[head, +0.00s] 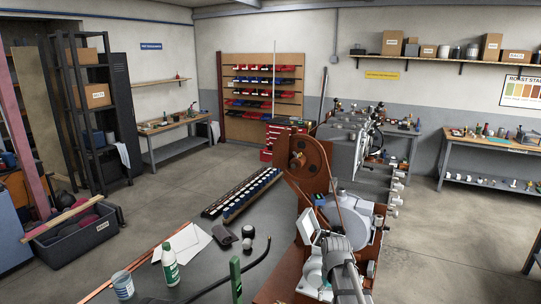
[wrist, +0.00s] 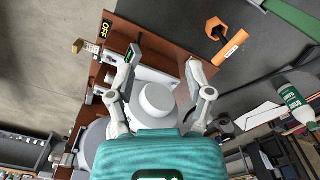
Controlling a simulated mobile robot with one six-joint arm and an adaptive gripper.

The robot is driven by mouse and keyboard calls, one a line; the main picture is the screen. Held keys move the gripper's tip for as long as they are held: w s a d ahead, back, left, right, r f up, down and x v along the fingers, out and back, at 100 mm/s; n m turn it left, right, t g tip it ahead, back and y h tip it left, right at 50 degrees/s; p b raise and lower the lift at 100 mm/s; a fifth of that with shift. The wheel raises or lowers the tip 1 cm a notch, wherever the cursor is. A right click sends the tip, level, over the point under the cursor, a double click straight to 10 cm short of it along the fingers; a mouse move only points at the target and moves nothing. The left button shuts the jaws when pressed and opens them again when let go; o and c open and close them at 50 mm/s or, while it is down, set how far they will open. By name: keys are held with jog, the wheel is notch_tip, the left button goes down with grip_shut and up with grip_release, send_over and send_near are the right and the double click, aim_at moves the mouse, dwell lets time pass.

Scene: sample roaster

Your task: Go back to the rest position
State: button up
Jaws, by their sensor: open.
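My gripper (wrist: 163,58) shows in the wrist view with its two grey fingers spread wide apart and its teal body at the bottom. Nothing is held between the fingertips. A pale round part (wrist: 158,100) shows between the fingers, below the tips in the picture; I cannot tell how far off it is. Behind the fingers lies a reddish-brown panel (wrist: 150,38) with a black OFF label (wrist: 107,28). In the head view the brown sample roaster (head: 305,165) stands at the table's right side, and pale grey arm parts cover some of it. I cannot make out the fingers there.
An orange tool (wrist: 228,45) lies on the dark table beside the panel. A green-labelled white bottle (head: 170,265), a tin (head: 122,285), papers (head: 195,240) and a long tray of small cups (head: 240,193) are on the table (head: 215,270). Open floor (head: 440,235) lies right.

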jog(key=s+a+f+m, duration=0.1)
jog(key=s, duration=1.1)
jog(key=shift+a+b, duration=0.35)
jog(key=shift+b, duration=0.05)
dwell(3.1)
